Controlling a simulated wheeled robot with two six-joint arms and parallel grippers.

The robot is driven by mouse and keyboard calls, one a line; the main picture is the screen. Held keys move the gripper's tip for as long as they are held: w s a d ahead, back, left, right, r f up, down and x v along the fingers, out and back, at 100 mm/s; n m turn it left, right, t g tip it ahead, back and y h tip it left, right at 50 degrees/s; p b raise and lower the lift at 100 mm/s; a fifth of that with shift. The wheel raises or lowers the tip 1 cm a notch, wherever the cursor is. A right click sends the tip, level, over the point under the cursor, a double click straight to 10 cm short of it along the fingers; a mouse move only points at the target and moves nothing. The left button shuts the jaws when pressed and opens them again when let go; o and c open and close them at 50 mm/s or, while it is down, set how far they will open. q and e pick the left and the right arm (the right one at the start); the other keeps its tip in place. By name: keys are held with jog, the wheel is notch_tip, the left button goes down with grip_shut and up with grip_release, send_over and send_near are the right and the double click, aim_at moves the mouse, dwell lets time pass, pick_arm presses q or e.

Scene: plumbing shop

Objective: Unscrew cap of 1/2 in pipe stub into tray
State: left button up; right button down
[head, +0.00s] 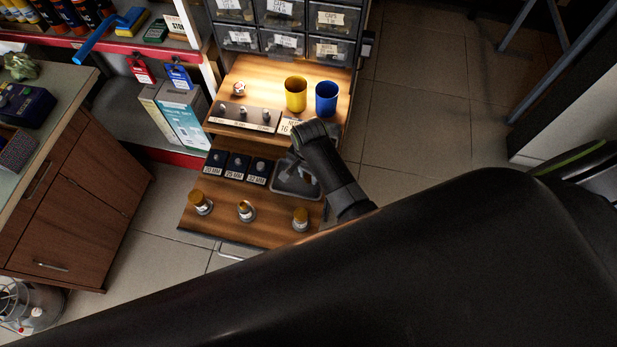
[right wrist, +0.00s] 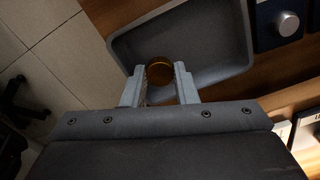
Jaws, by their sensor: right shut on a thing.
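My right gripper (head: 290,172) is at the grey tray at the right of the lower wooden shelf. In the right wrist view its fingers (right wrist: 160,88) are shut on a round brass-coloured cap (right wrist: 159,70). The cap is over the tray (right wrist: 215,73); I cannot tell whether it touches the bottom. The tray (head: 284,190) is partly hidden by the gripper in the head view. My left gripper is not in view.
Dark labelled blocks with small metal parts (head: 237,166) sit left of the tray. A yellow cup (head: 296,94) and a blue cup (head: 326,98) stand on the upper shelf (head: 262,80). Small drawers (head: 284,42) rise behind. A wooden cabinet (head: 75,200) is at left.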

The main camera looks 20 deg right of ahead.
aim_at(309, 177)
jog(key=shift+f, duration=1.45)
jog(key=shift+f, duration=0.1)
jog(key=c, duration=1.4)
grip_release()
jog(key=shift+c, duration=0.2)
